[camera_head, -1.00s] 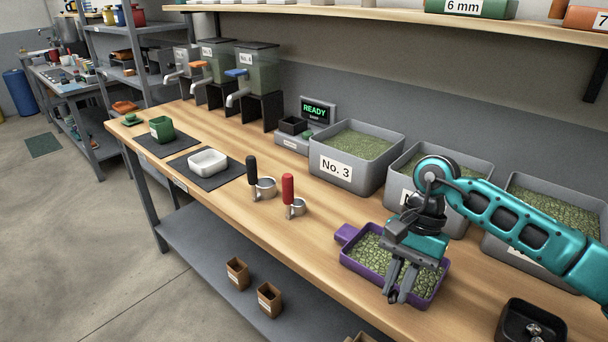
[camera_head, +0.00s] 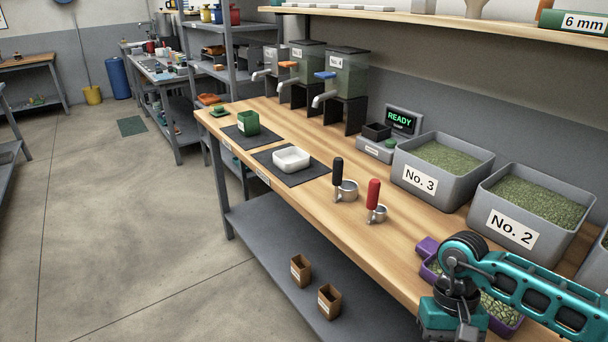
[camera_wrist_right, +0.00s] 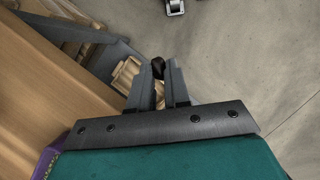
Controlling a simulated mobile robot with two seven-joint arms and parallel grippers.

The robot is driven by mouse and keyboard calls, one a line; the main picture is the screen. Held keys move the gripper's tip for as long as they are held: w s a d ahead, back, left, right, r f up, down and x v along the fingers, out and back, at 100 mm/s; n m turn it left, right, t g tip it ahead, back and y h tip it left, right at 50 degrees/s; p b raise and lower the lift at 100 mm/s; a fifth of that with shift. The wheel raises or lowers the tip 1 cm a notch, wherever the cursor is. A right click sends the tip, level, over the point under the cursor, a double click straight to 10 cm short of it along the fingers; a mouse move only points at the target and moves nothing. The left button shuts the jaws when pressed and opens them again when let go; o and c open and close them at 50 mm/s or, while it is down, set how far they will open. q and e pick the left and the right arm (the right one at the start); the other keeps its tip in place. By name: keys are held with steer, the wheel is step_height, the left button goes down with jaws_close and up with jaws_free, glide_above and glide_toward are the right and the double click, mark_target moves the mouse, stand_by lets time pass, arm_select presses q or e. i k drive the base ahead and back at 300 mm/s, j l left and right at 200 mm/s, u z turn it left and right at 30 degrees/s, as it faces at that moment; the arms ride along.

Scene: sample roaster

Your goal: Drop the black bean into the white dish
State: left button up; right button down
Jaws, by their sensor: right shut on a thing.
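The white dish (camera_head: 291,160) stands on a dark mat (camera_head: 309,174) towards the far left part of the bench. My right gripper (camera_wrist_right: 158,78) is shut on the black bean (camera_wrist_right: 158,66), which shows as a small dark lump between the fingertips in the right wrist view. In the head view, my right gripper's body is at the bottom right, its fingers mostly cut off by the frame edge, well apart from the dish. Below the fingers, the wrist view shows the bench's edge, the lower shelf and floor. My left gripper is not in view.
The purple tray (camera_head: 428,248) of green beans lies partly behind my right arm. A black-handled tool (camera_head: 338,172) and a red-handled tool (camera_head: 373,196) stand between it and the dish. Grey bins (camera_head: 408,177) line the back. A green container (camera_head: 248,123) stands beyond the dish.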

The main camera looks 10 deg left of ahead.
mark_target(298, 165)
steer(key=i+j, duration=0.2)
steer(key=j, duration=0.15)
steer(key=i+j+z, duration=0.15)
steer(key=j, duration=0.2)
steer(key=i+j, duration=0.25)
steer(key=i+j+z, duration=0.1)
steer(key=j, duration=0.35)
steer(key=i+j+z, duration=0.1)
steer(key=i+j, duration=0.15)
steer(key=j, duration=0.15)
steer(key=i+j, duration=0.15)
steer(key=j, duration=0.25)
steer(key=i+j+z, duration=0.1)
steer(key=j, duration=0.25)
steer(key=i+j+z, duration=0.1)
steer(key=j, duration=0.35)
steer(key=i+l, duration=0.05)
steer(key=i, duration=0.05)
